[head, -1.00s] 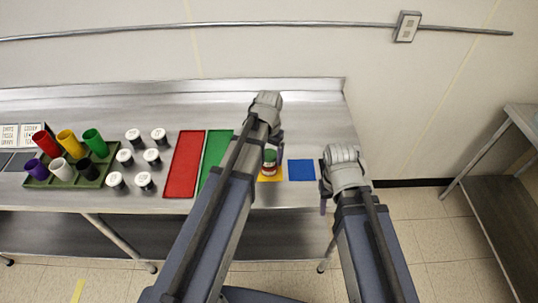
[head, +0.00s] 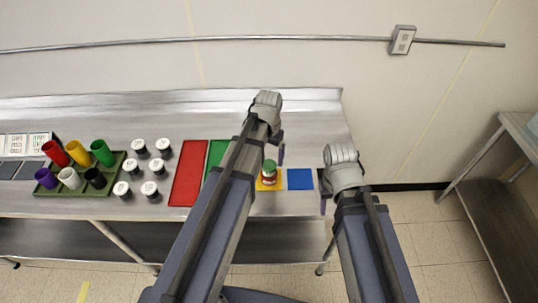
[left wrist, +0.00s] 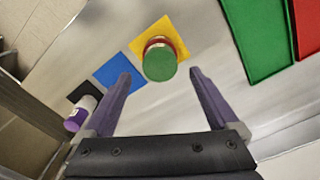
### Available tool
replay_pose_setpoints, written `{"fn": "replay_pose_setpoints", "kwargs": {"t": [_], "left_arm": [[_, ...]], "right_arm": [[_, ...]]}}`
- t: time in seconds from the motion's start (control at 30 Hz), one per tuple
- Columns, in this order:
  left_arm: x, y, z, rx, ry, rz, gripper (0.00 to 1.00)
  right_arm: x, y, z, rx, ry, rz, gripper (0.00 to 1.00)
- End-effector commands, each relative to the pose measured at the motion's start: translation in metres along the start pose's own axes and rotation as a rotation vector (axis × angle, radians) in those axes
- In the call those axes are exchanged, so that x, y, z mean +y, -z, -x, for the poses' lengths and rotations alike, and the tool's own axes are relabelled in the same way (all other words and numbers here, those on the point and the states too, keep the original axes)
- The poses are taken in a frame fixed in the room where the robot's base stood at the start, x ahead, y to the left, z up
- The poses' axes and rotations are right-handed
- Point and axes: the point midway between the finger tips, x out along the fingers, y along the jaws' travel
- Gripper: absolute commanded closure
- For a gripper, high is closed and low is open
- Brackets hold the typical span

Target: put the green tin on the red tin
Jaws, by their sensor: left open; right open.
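The green tin (head: 270,165) stands on top of the red tin (head: 266,178) on the yellow square (head: 259,185), and the two look roughly aligned. In the left wrist view the green tin's round top (left wrist: 160,65) faces the camera, with a thin part of the red tin (left wrist: 158,41) showing behind it. My left gripper (head: 281,152) is open and empty. In its wrist view the fingers (left wrist: 162,80) are spread wide, apart from the tins. My right gripper (head: 323,195) is open, to the right of the blue square, and holds nothing that I can see.
A blue square (head: 300,179) lies right of the tins. Red (head: 188,172) and green (head: 216,153) mats lie to the left. Further left are several white-topped jars (head: 150,189) and a dark green rack (head: 115,178) of colored cups. The wall is behind the bench.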

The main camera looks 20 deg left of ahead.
Motion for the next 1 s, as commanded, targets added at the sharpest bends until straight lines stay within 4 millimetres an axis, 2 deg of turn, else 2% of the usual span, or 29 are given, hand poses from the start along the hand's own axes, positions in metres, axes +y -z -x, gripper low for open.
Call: {"fn": "replay_pose_setpoints", "kwargs": {"t": [0.03,0.3,0.43,0.63,0.67,0.77,0.9,1.0], "left_arm": [[0.000,0.000,0.017,0.000,0.000,0.000,0.06],[0.000,0.000,0.055,0.000,0.000,0.000,0.06],[0.000,0.000,0.065,0.000,0.000,0.000,0.06],[0.002,-0.002,0.066,-0.001,0.001,-0.002,0.06],[0.006,-0.004,0.065,-0.002,0.002,-0.004,0.06],[0.037,-0.025,0.065,-0.014,0.015,-0.024,0.06],[0.091,-0.069,0.066,-0.037,0.049,-0.053,0.06],[0.117,-0.094,0.066,-0.046,0.072,-0.067,0.06]], "right_arm": [[0.002,-0.001,0.017,0.000,0.000,-0.002,0.50],[0.005,-0.003,0.055,0.000,0.002,-0.011,0.50],[0.006,-0.004,0.064,0.000,0.003,-0.014,0.50],[0.006,-0.004,0.065,0.000,0.003,-0.015,0.50],[0.006,-0.004,0.065,0.000,0.003,-0.015,0.50],[0.006,-0.004,0.065,0.000,0.003,-0.015,0.50],[0.006,-0.004,0.065,0.000,0.003,-0.015,0.50],[0.006,-0.004,0.065,0.000,0.003,-0.015,0.50]]}}
